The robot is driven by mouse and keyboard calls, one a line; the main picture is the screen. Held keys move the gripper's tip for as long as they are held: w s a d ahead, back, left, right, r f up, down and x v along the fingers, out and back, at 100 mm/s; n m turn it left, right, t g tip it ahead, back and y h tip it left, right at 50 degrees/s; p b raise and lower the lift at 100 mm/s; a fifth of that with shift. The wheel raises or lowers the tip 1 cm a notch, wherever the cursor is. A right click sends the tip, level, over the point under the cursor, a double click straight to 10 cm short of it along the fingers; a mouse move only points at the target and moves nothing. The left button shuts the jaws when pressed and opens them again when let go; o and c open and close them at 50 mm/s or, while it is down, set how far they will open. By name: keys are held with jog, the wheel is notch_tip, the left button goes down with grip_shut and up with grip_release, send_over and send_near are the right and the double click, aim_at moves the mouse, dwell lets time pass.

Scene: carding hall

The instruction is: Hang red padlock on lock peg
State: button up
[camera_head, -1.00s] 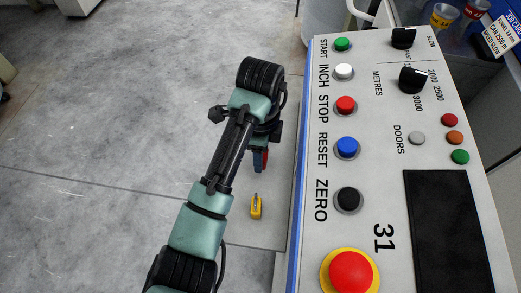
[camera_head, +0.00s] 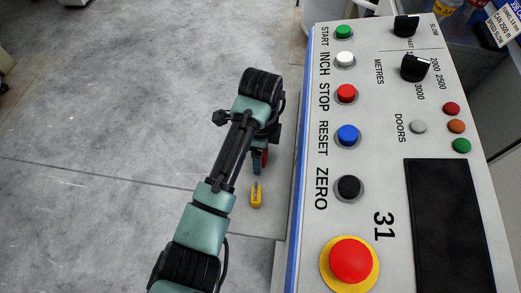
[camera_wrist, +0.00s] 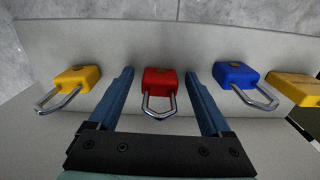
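In the wrist view the red padlock (camera_wrist: 160,78) lies with its silver shackle toward me on a pale grey surface (camera_wrist: 215,40). My gripper (camera_wrist: 158,73) is open, with one blue finger on each side of the red padlock and a gap on both sides. Whether the fingertips are level with it I cannot tell. In the head view a small red part of the padlock (camera_head: 265,157) shows beside my gripper (camera_head: 257,163), mostly hidden by my arm. I cannot make out a lock peg in either view.
A yellow padlock (camera_wrist: 78,77) lies left of the red one, a blue padlock (camera_wrist: 236,74) right. In the head view a yellow item (camera_head: 256,195) lies near my arm, beside the button panel (camera_head: 395,130). Open floor is left.

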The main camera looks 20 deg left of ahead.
jog(key=shift+f+b, duration=0.15)
jog(key=shift+b, duration=0.45)
notch_tip(320, 180, up, 13)
jog(key=p, duration=0.6)
jog(key=shift+d+r+p, duration=0.15)
jog(key=shift+r+p, duration=0.05)
jog(key=shift+p, duration=0.2)
